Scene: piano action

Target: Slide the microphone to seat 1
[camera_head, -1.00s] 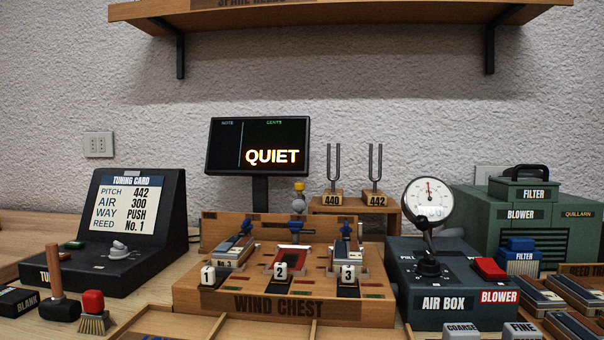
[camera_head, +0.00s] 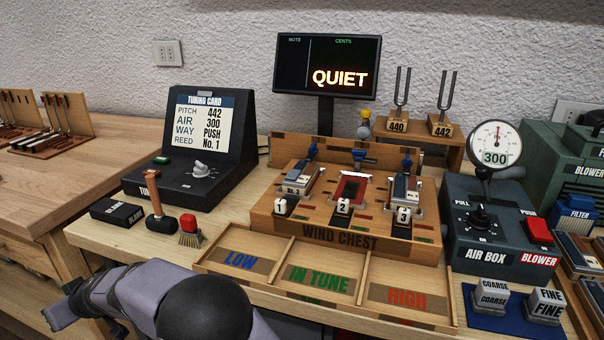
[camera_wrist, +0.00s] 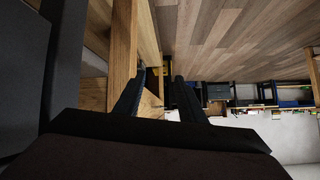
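What looks like the microphone, a grey ball with a yellow top (camera_head: 365,122), stands at the back of the wind chest (camera_head: 342,237). It is behind the middle seat, number 2 (camera_head: 343,206). Seat 1 (camera_head: 280,207) is to its left and seat 3 (camera_head: 403,215) to its right. My arm (camera_head: 150,295) crosses the lower left of the head view, well in front of the chest. My gripper (camera_wrist: 159,76) shows in the wrist view with its two dark fingers apart and nothing seen between them. The microphone is not seen in the wrist view.
Blue clamps stand behind the seats. The trays (camera_head: 322,279) lie in front of the chest, the air box (camera_head: 490,230) to its right, and the tuning card stand (camera_head: 195,150) to its left. A mallet (camera_head: 155,200) and a brush (camera_head: 190,232) stand near my arm.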

